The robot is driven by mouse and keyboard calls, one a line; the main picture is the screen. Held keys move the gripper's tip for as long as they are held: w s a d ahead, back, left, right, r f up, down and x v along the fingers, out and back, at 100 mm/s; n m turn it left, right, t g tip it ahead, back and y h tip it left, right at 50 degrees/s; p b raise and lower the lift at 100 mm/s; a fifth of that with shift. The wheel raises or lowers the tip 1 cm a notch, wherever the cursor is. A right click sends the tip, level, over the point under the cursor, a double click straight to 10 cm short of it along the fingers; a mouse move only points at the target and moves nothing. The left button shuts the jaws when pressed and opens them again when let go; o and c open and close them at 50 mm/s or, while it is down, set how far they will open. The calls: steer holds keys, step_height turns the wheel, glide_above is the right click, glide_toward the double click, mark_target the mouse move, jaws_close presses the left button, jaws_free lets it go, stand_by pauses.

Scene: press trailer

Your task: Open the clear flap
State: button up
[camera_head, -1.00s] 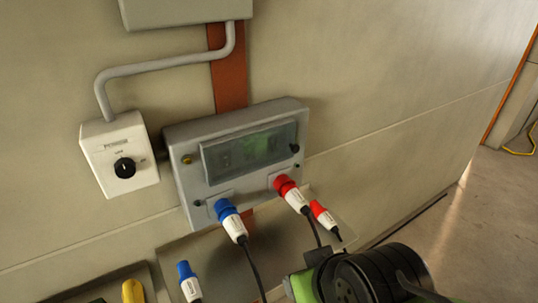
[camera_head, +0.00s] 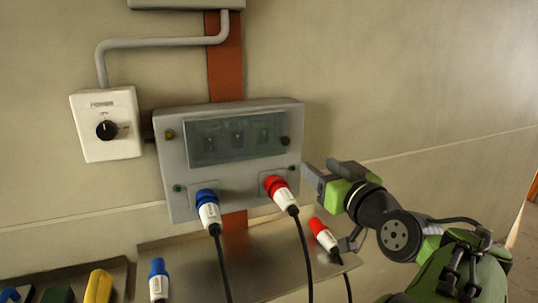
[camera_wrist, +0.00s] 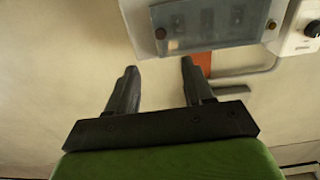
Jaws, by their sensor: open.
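The clear flap (camera_head: 215,150) is a smoky, see-through rectangular cover on the upper front of the grey socket box (camera_head: 176,190). It looks shut, with dim switch-like shapes behind it. A dark round knob (camera_head: 285,141) sits by its right edge. In the wrist view the picture is turned over, and the flap (camera_wrist: 205,22) shows at the top, beyond my fingertips. My gripper (camera_wrist: 158,66) is open and empty, with its two dark fingers apart. In the head view it is right of the box, below flap height, apart from the flap.
Blue (camera_head: 207,205) and red (camera_head: 275,186) plugs with hanging black cables stick out below the flap. A loose red plug (camera_head: 322,233) and blue plug (camera_head: 158,277) are lower down. A white rotary switch box (camera_head: 105,145) is at left. The wall at right is bare.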

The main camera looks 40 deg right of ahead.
mark_target(286, 142)
steer(key=p+x, duration=0.2)
steer(key=x, duration=1.2)
steer(key=shift+w+r, duration=0.1)
steer(key=shift+w, duration=0.25)
jaws_close()
